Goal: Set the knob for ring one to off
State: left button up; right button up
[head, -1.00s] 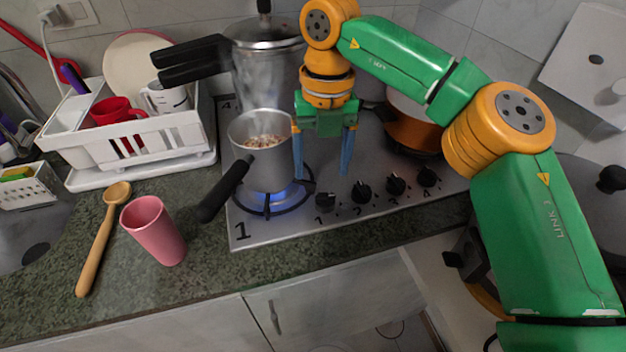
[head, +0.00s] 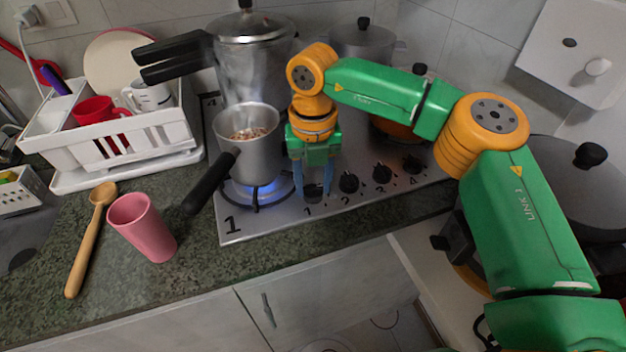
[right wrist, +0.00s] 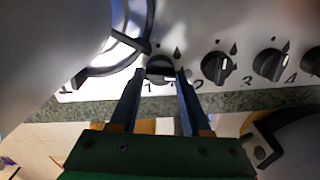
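The stove's knob for ring one (head: 314,191) is black and sits leftmost in the row, above the printed "1". It also shows in the right wrist view (right wrist: 160,68). My right gripper (head: 314,193) is over it, with one blue finger on each side of the knob. In the right wrist view the fingertips (right wrist: 161,72) are apart with the knob between them; I cannot tell whether they touch it. Ring one (head: 258,194) burns with a blue flame under a small steaming saucepan (head: 258,158). My left gripper is not in view.
The saucepan's black handle (head: 212,183) points toward the front left, over the counter. Other black knobs (head: 349,182) stand to the right of knob one. A pink cup (head: 142,228) and a wooden spoon (head: 88,240) are on the counter at left. A tall pot (head: 252,62) stands behind.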

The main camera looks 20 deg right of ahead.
grip_shut()
jog(key=shift+n, duration=0.3)
jog(key=n+p, duration=0.1)
jog(key=n, duration=0.3)
jog(key=shift+r, duration=0.1)
jog(key=n, duration=0.4)
jog(key=shift+n+p, duration=0.3)
jog(key=shift+p, duration=0.05)
jog(key=n, duration=0.5)
jog(key=shift+d+p, duration=0.1)
jog(key=shift+p, duration=0.2)
jog(key=shift+n, duration=2)
jog(key=shift+f, duration=0.2)
